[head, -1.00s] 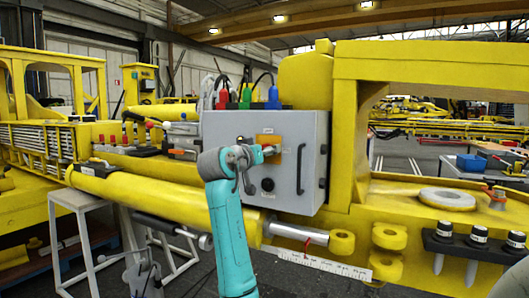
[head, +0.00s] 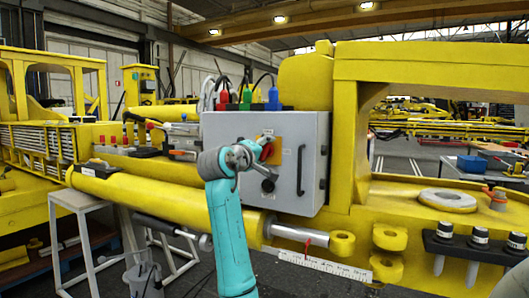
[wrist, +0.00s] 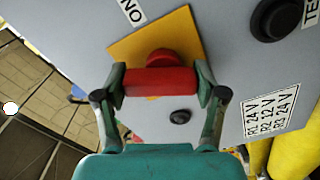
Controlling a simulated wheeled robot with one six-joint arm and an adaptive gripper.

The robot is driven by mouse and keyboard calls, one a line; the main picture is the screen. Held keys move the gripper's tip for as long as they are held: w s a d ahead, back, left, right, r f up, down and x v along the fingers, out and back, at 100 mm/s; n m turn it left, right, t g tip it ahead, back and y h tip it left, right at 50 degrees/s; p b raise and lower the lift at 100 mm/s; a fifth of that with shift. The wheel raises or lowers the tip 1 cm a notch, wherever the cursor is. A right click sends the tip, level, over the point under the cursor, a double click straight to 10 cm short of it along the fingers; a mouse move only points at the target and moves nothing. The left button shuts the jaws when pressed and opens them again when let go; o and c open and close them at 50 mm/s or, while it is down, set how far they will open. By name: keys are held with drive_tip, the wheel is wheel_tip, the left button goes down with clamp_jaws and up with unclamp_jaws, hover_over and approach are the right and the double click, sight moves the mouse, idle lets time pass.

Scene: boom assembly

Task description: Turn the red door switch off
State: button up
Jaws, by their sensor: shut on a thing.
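The red door switch (wrist: 158,83) has a bar-shaped handle on a yellow square plate (wrist: 184,30), on the front of a grey control box (head: 224,128). My gripper (wrist: 160,84) is shut on the red handle, with one finger at each end of the bar in the wrist view. In the head view a bit of the red switch (head: 267,151) shows beside my gripper, and part of the yellow plate (head: 277,152) shows behind it. The plate looks tilted in the wrist view.
A black round knob (wrist: 277,17) and a smaller black one (wrist: 180,116) are on the box face. A dark handle (head: 300,170) is on its right part. Coloured connectors (head: 246,98) with cables stand on top. A yellow cylinder (head: 150,200) runs below left.

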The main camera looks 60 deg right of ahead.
drive_tip(key=n, duration=0.4)
drive_tip(key=shift+w+n, duration=0.1)
drive_tip(key=shift+n, duration=0.3)
idle(0.4)
drive_tip(key=o, duration=1.1)
drive_tip(key=shift+o, duration=0.2)
drive_tip(key=shift+a, duration=0.15)
drive_tip(key=a, duration=1.1)
drive_tip(key=shift+s+a, duration=0.35)
drive_tip(key=shift+s, duration=0.1)
drive_tip(key=shift+f, duration=0.1)
